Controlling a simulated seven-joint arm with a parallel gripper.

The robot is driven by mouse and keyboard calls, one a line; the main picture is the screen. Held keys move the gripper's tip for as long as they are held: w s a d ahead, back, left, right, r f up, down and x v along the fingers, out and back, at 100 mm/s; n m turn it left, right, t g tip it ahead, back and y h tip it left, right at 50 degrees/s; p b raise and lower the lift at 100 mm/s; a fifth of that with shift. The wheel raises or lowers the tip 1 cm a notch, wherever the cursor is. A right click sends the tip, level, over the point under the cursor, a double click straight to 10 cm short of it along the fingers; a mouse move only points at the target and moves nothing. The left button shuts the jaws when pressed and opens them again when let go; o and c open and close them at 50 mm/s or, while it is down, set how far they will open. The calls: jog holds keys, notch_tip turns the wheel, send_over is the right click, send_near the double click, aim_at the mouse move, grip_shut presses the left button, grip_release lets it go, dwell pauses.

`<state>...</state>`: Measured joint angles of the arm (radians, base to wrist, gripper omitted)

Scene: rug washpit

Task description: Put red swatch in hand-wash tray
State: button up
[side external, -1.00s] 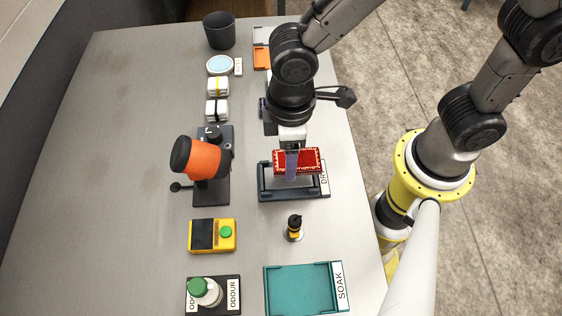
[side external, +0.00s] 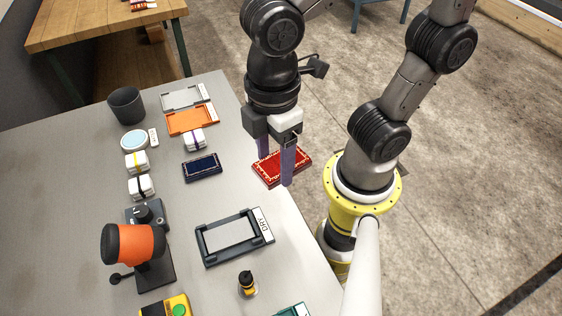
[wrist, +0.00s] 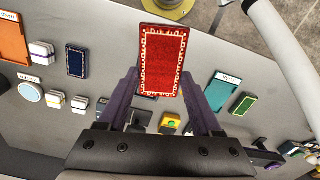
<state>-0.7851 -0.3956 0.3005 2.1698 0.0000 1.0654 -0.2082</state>
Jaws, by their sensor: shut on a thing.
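My gripper (side external: 275,164) is shut on the red swatch (side external: 284,165), a red rectangle with a pale patterned border. It is held up at the right table edge, appearing partly past it in the side view. In the wrist view the swatch (wrist: 162,62) lies between my fingertips (wrist: 163,92). At the back of the table are an orange tray (side external: 188,121) and a grey tray (side external: 181,98). The orange tray also shows at the wrist view's left (wrist: 12,42).
The DRY tray (side external: 204,246) stands nearer, with a small black-topped bottle (side external: 247,284) beside it. A navy swatch (side external: 202,167) and white bundles (side external: 194,139) lie near the orange tray. A dark cup (side external: 127,105) and an orange-black device (side external: 135,243) stand left.

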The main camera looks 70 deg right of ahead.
jog(key=w+a+r+n, duration=0.1)
jog(key=w, duration=0.7)
jog(key=w+a+r+n, duration=0.1)
jog(key=w+a+r, duration=0.1)
jog(key=w, duration=0.7)
jog(key=m, duration=0.4)
send_near(183, 121)
jog(key=shift+a+f, duration=0.1)
jog(key=shift+f, duration=2.65)
jog(key=shift+f, duration=0.45)
